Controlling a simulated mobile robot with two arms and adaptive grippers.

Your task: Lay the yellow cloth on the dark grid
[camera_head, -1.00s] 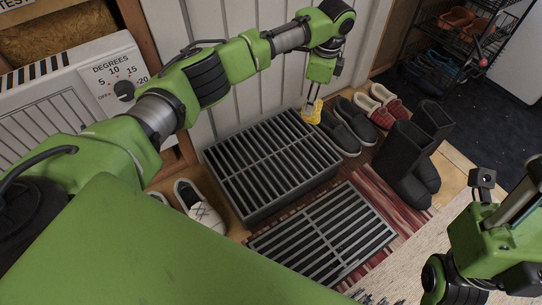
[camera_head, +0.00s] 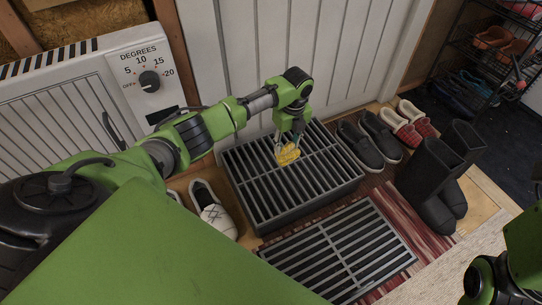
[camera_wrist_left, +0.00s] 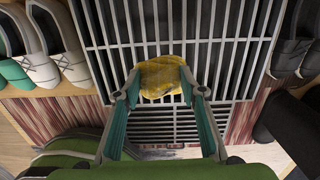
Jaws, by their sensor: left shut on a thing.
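The yellow cloth (camera_head: 288,155) is a small crumpled piece held between the fingers of my left gripper (camera_head: 288,147). In the left wrist view the cloth (camera_wrist_left: 160,77) sits between the two fingertips, with the grid bars behind it. The dark grid (camera_head: 262,205) is the slatted top of a raised box against the white wall. My left gripper is over this grid, near its middle; I cannot tell whether the cloth touches the bars. My right arm shows at the right edge of the head view, but its fingers are out of sight.
A second, flat grid (camera_head: 345,250) lies on the striped rug in front of the box. Dark slip-ons (camera_head: 365,145) and black boots (camera_head: 435,180) stand to the right, white shoes (camera_head: 213,213) to the left. A heater (camera_head: 60,110) with a dial stands at the left wall.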

